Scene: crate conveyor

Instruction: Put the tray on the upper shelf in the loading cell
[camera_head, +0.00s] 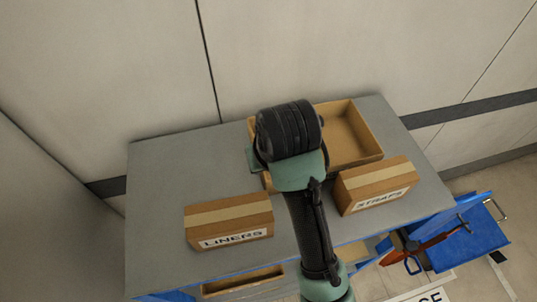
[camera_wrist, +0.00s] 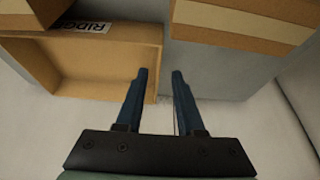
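The tray (camera_head: 350,138), a shallow open tan box, lies on the grey top (camera_head: 155,215) near its back edge. In the head view my arm covers its left part. In the wrist view the tray (camera_wrist: 98,75) fills the upper left, with a partly visible label. My gripper (camera_wrist: 160,72) is open and empty, its two dark blue fingers apart. The tray's end wall shows between the fingers, by the left one; I cannot tell whether they reach down around it. My gripper's fingers are hidden in the head view. I cannot identify the upper shelf.
A carton marked LINERS (camera_head: 228,220) and one marked STRAPS (camera_head: 377,185) stand in front of the tray. A wall (camera_head: 300,50) rises close behind. A blue cart (camera_head: 475,240) stands at the lower right. The grey top is clear at the left.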

